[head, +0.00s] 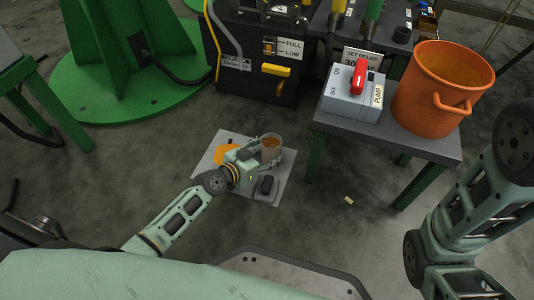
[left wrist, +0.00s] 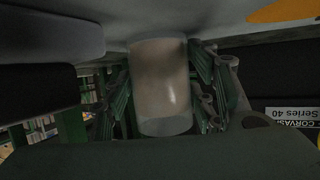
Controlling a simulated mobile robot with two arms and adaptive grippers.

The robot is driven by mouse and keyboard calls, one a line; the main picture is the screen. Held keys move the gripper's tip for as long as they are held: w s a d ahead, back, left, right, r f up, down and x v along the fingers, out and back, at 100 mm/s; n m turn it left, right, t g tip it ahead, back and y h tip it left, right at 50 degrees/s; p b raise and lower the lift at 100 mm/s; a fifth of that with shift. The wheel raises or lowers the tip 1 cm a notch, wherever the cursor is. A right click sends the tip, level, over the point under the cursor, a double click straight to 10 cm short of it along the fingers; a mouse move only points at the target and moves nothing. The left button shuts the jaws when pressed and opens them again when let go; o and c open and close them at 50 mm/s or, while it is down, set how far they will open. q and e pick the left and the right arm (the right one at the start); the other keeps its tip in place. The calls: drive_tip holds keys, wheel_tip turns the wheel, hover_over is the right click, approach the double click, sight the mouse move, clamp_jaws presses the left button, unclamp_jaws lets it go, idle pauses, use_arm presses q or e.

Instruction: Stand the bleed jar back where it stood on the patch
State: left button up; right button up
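The bleed jar (head: 271,146) is a clear cup with amber-brown liquid inside. It is upright at the right part of the pale grey patch (head: 284,172) on the floor. My left gripper (head: 267,157) is at the jar, low over the patch. In the left wrist view, which is upside down, the jar (left wrist: 162,85) sits between the two fingers, which appear shut on it. Its base is at or very near the patch surface; I cannot tell whether it touches. My right arm shows at the right edge, but its gripper is out of view.
An orange stain (head: 226,154) and a dark object (head: 266,185) are on the patch. A grey table (head: 420,150) with an orange pot (head: 441,88) and a pump switch box (head: 354,94) stands right. A black unit (head: 262,60) stands behind. Floor right of the patch is mostly clear.

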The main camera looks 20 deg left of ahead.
use_arm(q)
drive_tip(key=shift+o, duration=1.3)
drive_tip(key=shift+r, duration=0.2)
drive_tip(key=p+v, duration=0.4)
drive_tip(key=v, duration=0.6)
drive_tip(key=shift+s+a+r, duration=0.1)
drive_tip(key=shift+s+a, duration=0.05)
drive_tip(key=shift+s, duration=0.1)
drive_tip(key=shift+s+a+r, duration=0.25)
drive_tip(key=shift+s+a, duration=0.05)
drive_tip(key=shift+s, duration=0.3)
